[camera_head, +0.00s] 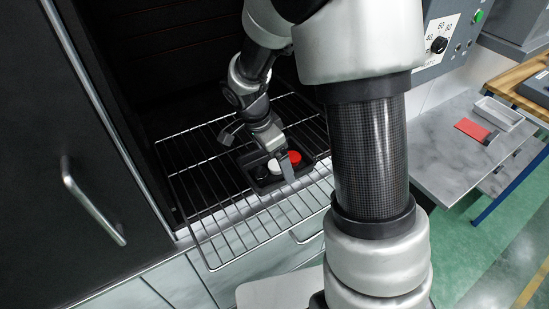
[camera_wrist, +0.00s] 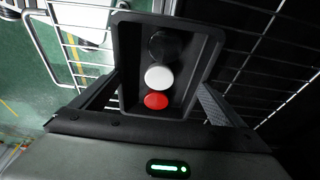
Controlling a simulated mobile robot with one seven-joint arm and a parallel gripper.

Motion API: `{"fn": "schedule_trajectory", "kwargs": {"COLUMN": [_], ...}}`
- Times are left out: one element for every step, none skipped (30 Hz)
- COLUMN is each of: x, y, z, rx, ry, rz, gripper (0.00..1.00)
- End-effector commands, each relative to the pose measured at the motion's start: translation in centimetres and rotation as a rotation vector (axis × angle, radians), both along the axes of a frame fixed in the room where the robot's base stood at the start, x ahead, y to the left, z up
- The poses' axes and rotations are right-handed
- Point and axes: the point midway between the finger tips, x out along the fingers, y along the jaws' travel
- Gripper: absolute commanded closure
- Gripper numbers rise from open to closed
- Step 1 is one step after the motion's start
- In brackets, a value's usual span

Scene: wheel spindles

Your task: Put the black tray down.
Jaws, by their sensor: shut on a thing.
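The black tray (camera_head: 267,187) is a small rectangular tray at the wire rack, near the opening of the dark chamber. In the wrist view the tray (camera_wrist: 200,62) lies between my two fingers. It holds a red round piece (camera_wrist: 156,101), a white one (camera_wrist: 158,77) and a black one (camera_wrist: 163,46) in a row. My gripper (camera_head: 277,160) is shut on the tray from above. The tray looks level and is over or on the rack bars; I cannot tell whether its bottom touches them. Its far side is partly hidden by my gripper.
The wire rack (camera_head: 225,250) sticks out of the dark chamber (camera_head: 150,60), with bare bars left and in front of the tray. An open dark door (camera_head: 60,150) with a handle stands left. A marble-topped table (camera_head: 450,140) at right holds a white container (camera_head: 499,113) and a red piece (camera_head: 472,129).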

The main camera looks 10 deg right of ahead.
Motion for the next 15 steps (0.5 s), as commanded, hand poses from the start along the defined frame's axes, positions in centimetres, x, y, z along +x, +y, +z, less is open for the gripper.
{"fn": "schedule_trajectory", "kwargs": {"x": [0.03, 0.03, 0.03, 0.01, 0.0, 0.0, 0.0, 0.0, 0.0, 0.0, -0.01, -0.01, -0.01, -0.01, 0.03], "y": [0.0, 0.01, 0.0, 0.0, 0.0, 0.0, 0.0, 0.0, 0.0, 0.0, -0.01, -0.01, -0.01, -0.01, 0.09], "z": [-0.22, -0.31, -0.39, -0.23, -0.2, -0.21, -0.21, -0.21, -0.21, -0.21, -0.17, -0.07, 0.08, 0.26, 0.43], "rx": [0.0, 0.0, 0.0, 0.0, 0.0, 0.0, 0.0, 0.0, 0.0, 0.0, 0.0, 0.0, 0.0, 0.0, 0.0], "ry": [-0.001, -0.001, -0.001, 0.0, 0.0, 0.0, 0.0, 0.0, 0.0, 0.0, 0.0, 0.001, 0.001, 0.001, -0.002], "rz": [0.0, 0.0, 0.0, 0.0, 0.0, 0.0, 0.0, 0.0, 0.0, 0.0, 0.0, 0.0, 0.0, 0.0, 0.001], "gripper": [0.31, 0.31, 0.31, 0.02, 0.0, 0.0, 0.0, 0.0, 0.0, 0.0, 0.0, 0.0, 0.0, 0.0, 0.0]}}
